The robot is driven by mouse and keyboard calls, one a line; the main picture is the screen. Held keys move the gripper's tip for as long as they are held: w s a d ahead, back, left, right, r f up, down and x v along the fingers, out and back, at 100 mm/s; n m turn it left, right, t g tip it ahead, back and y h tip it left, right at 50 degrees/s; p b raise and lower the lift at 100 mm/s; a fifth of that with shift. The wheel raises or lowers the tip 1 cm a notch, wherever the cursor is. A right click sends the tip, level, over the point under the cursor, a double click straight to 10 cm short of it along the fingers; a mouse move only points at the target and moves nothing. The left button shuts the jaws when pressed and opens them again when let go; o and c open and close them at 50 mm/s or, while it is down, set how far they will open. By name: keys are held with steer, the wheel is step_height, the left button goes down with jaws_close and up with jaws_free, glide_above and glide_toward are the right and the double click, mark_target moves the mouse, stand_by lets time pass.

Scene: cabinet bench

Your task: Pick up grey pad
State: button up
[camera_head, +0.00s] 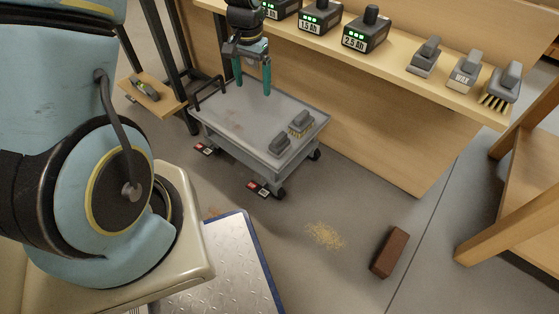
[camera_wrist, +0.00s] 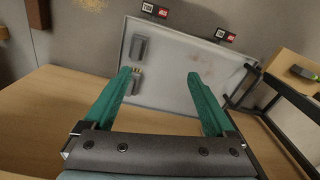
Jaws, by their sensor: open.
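A grey pad (camera_head: 279,145) with a raised grip lies on the grey cart (camera_head: 240,100), near its front right side. A similar grey block with yellow bristles, a brush (camera_head: 301,123), stands just behind it. My gripper (camera_head: 252,82) has teal fingers spread apart, empty, above the back left part of the cart. In the wrist view, the grey pad (camera_wrist: 139,48) and the brush (camera_wrist: 136,82) lie left of the space between my fingertips (camera_wrist: 160,76). Another grey pad (camera_head: 425,56) stands on the wooden shelf at the right.
The wooden shelf (camera_head: 400,68) runs behind the cart and holds several battery packs (camera_head: 366,30), a wax block (camera_head: 465,71) and a brush (camera_head: 500,87). The cart has a black handle (camera_head: 210,90) at left. A brown brick (camera_head: 389,252) and yellow crumbs (camera_head: 325,236) lie on the floor.

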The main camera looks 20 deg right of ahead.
mark_target(280, 137)
steer(key=d+f+b, duration=0.1)
steer(key=d+f, duration=0.1)
steer(key=f, duration=0.2)
steer(key=s+d+f+m+b, duration=0.1)
steer(key=d+f+b, duration=0.1)
steer(key=f, duration=0.2)
steer(key=s+d+f+m+b, duration=0.1)
steer(key=d+f+b, duration=0.1)
steer(key=f, duration=0.3)
steer(key=shift+s+d+f, duration=0.1)
steer(key=shift+s+d, duration=0.1)
steer(key=shift+d, duration=0.35)
step_height(280, 137, down, 5)
steer(key=shift+f+b, duration=0.1)
steer(key=shift+b, duration=1)
steer(key=shift+w+a+f+b, duration=0.1)
steer(key=shift+f+b, duration=0.55)
steer(key=shift+f, duration=0.7)
steer(key=shift+w+a+f+b, duration=0.1)
steer(key=shift+f+b, duration=0.55)
steer(key=shift+f, duration=0.7)
steer(key=shift+c, duration=0.2)
jaws_close()
steer(key=shift+r, duration=0.1)
step_height(280, 137, up, 10)
steer(key=p, duration=0.3)
steer(key=shift+p, duration=0.4)
